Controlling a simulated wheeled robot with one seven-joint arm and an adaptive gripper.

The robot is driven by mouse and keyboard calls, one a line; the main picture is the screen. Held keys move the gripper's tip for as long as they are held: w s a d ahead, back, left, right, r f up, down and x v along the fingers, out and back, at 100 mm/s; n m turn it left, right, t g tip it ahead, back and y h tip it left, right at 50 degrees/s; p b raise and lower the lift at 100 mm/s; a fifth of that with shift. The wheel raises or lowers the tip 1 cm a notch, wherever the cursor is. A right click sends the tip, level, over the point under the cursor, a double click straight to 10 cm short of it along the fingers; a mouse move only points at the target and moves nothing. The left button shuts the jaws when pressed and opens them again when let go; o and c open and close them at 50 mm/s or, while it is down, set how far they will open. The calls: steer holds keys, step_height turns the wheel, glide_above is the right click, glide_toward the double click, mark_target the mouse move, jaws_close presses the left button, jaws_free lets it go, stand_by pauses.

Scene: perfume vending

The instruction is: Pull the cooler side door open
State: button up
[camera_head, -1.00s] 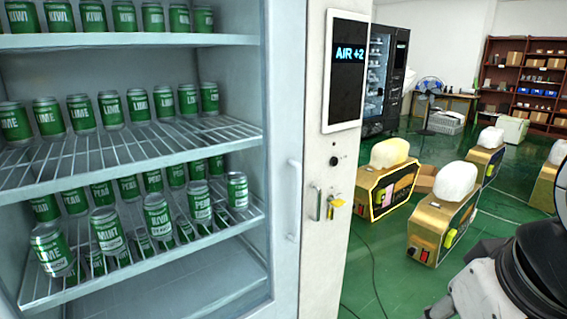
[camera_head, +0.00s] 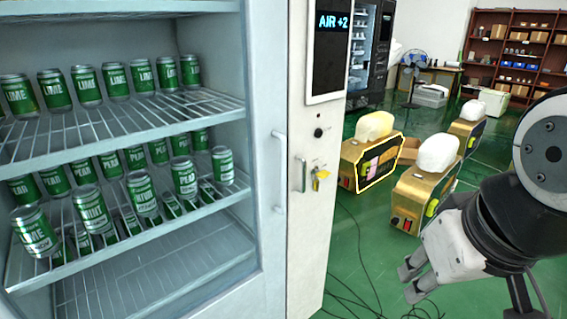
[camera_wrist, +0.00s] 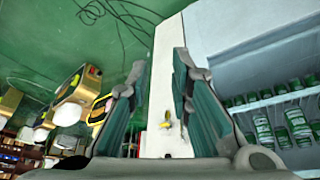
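The drink cooler (camera_head: 262,120) stands at the left in the head view. Its narrow white side panel (camera_head: 305,240) appears closed, with a small metal handle (camera_head: 303,175), a yellow key piece (camera_head: 320,177) and a dark round knob. A long pale handle (camera_head: 280,170) is on the cooler's glass front. My gripper (camera_head: 409,281) is open and empty, right of the panel and apart from it. In the wrist view, the panel (camera_wrist: 168,45) and yellow key piece (camera_wrist: 167,119) show between the open fingers of my gripper (camera_wrist: 160,65); the metal handle is hard to make out there.
Green cans stand on the cooler's wire shelves (camera_head: 110,130). A display screen (camera_head: 329,50) is above the handle. Gold machines (camera_head: 425,198) with white tops stand behind my arm. Black cables (camera_head: 365,265) lie on the green floor; the floor between panel and gripper is otherwise clear.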

steer(key=w+d+f+t+h+b, duration=0.1)
steer(key=w+d+f+t+b, duration=0.15)
steer(key=w, duration=0.95)
steer(key=n+t+y+b, duration=0.5)
steer(key=t+y, duration=0.4)
glide_toward(303, 188)
step_height(303, 188, up, 3)
steer(key=s+d, duration=0.1)
steer(key=s, duration=0.1)
steer(key=x, duration=1.2)
steer(key=shift+w+r, duration=0.15)
steer(key=shift+w, duration=0.3)
jaws_close()
